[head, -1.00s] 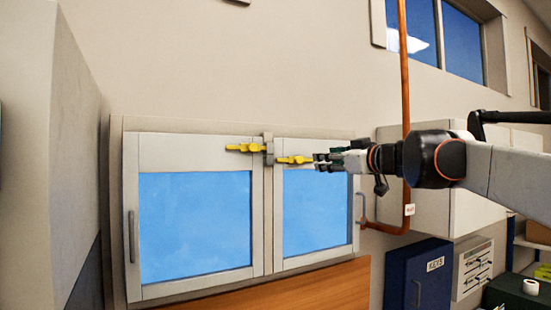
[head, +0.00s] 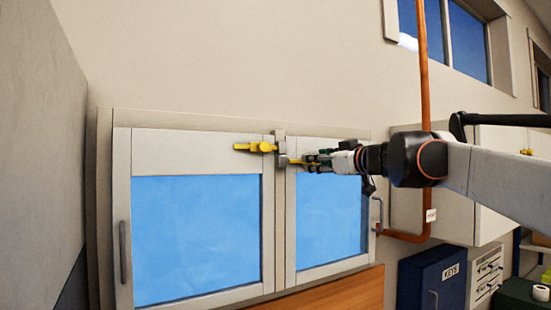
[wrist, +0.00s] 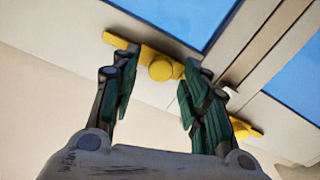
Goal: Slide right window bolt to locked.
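The right window bolt (head: 297,162) is a yellow bar high on the frame of the right window (head: 325,215). A grey catch (head: 281,152) sits at its left end; I cannot tell whether the bar is inside it. My gripper (head: 316,162) is at the bolt from the right and hides part of it. In the wrist view the bolt's round knob (wrist: 160,70) lies between the green fingers of my gripper (wrist: 156,86). The fingers stand apart and do not visibly pinch the knob. The left bolt (head: 255,147) is on the other side of the catch.
The left window (head: 195,240) has a handle (head: 123,252) at its left side. An orange pipe (head: 425,110) runs down near my arm, with a white wall cabinet (head: 445,190) behind. A blue key cabinet (head: 430,278) hangs lower right.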

